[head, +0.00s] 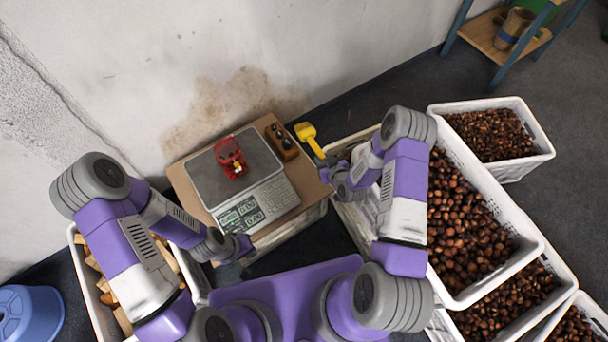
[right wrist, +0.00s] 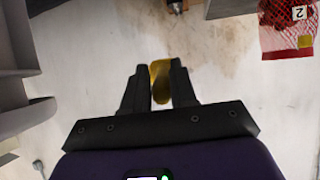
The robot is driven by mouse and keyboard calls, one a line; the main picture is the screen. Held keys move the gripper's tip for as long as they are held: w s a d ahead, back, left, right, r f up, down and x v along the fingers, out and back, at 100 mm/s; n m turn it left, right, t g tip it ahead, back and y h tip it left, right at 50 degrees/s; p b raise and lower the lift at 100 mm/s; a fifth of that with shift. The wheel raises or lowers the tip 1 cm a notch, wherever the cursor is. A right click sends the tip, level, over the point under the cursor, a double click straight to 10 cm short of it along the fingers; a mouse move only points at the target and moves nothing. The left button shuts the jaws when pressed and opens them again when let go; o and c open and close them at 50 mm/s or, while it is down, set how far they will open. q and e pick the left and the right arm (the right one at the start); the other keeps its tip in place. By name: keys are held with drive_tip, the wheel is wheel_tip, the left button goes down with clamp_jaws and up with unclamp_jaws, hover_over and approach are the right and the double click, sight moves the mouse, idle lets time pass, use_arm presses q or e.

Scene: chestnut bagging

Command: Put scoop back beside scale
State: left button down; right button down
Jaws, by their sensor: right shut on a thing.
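The yellow scoop (head: 307,134) is in my right gripper (head: 326,160), off the board's right edge in the head view. In the right wrist view, its yellow handle (right wrist: 160,80) sits between the two dark fingers of the right gripper (right wrist: 160,88). The scale (head: 207,182) stands on a brown board, with its keypad and display towards me. A red net bag (head: 230,157) lies on its plate, and the bag (right wrist: 287,28) also shows at the top right of the wrist view. My left gripper (head: 231,272) is low, near the board's front; its jaw opening is unclear.
A dark holder with round brown pieces (head: 282,141) stands on the board (head: 262,128), right of the scale. White crates of chestnuts (head: 534,240) fill the right side. A crate (head: 78,238) stands at lower left, near a blue stool (head: 30,312). The wall closes off the back.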

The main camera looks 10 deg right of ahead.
drive_tip(key=s+f+n+y+b, duration=0.1)
drive_tip(key=s+f+b, duration=0.1)
drive_tip(key=f, duration=0.9)
drive_tip(key=s+f+g+b, duration=0.1)
drive_tip(key=s+f+b, duration=0.1)
drive_tip(key=f, duration=0.9)
drive_tip(key=shift+s+d+f+n+y, duration=0.15)
drive_tip(key=shift+s+f+n+y, duration=0.2)
drive_tip(key=shift+s+n+y, duration=0.1)
drive_tip(key=shift+f, duration=0.1)
drive_tip(key=c, duration=0.9)
unclamp_jaws()
